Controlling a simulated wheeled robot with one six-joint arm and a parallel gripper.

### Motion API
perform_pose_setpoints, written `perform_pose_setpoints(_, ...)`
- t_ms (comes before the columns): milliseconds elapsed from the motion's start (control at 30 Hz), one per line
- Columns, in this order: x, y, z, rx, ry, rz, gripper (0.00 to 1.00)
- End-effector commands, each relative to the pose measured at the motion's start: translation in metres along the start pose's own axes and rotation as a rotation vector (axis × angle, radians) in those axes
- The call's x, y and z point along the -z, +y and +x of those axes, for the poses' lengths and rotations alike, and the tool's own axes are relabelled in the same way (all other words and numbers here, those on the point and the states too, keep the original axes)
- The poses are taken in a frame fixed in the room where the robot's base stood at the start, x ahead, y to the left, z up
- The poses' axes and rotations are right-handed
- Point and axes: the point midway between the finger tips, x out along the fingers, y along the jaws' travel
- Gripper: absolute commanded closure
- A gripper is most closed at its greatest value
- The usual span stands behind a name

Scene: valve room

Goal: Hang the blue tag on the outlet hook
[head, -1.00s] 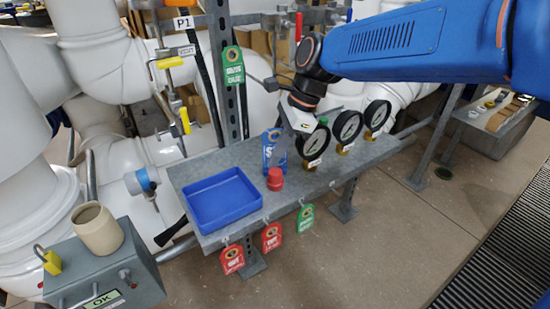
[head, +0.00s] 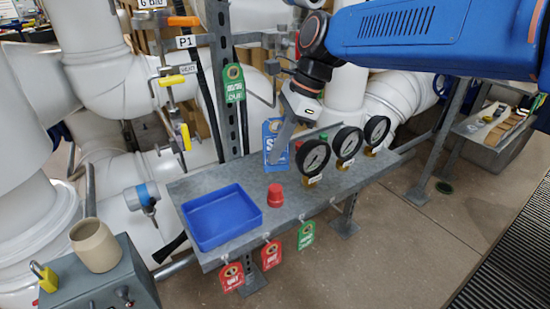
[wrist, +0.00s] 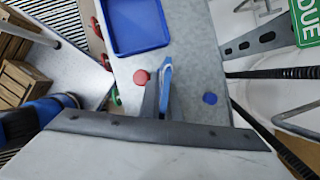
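The blue tag (head: 272,141) is upright in my gripper (head: 281,150), above the grey shelf behind the red cap. A grey finger covers part of its face. In the wrist view the tag (wrist: 166,88) shows edge-on, against a grey finger of my gripper (wrist: 157,92); the other finger is hard to make out. No hook labelled outlet can be picked out. A green tag (head: 234,84) hangs on the upright post near the P1 label.
The grey shelf (head: 245,234) bears a blue tray (head: 222,216), a red cap (head: 275,196) and several gauges (head: 313,157) close right of the tag. Red tags (head: 231,277) and a green tag (head: 306,235) hang along its front edge. A blue disc (wrist: 210,98) lies nearby.

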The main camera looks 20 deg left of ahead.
Motion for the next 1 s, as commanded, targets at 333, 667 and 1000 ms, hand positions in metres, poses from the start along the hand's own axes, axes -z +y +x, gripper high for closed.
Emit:
perform_pose_setpoints(333,0.017,0.042,-0.007,0.001,0.000,0.000,1.00)
perform_pose_setpoints(667,0.041,0.107,-0.017,0.002,0.000,0.000,1.00)
perform_pose_setpoints(1000,0.059,0.152,-0.024,0.001,0.000,0.000,1.00)
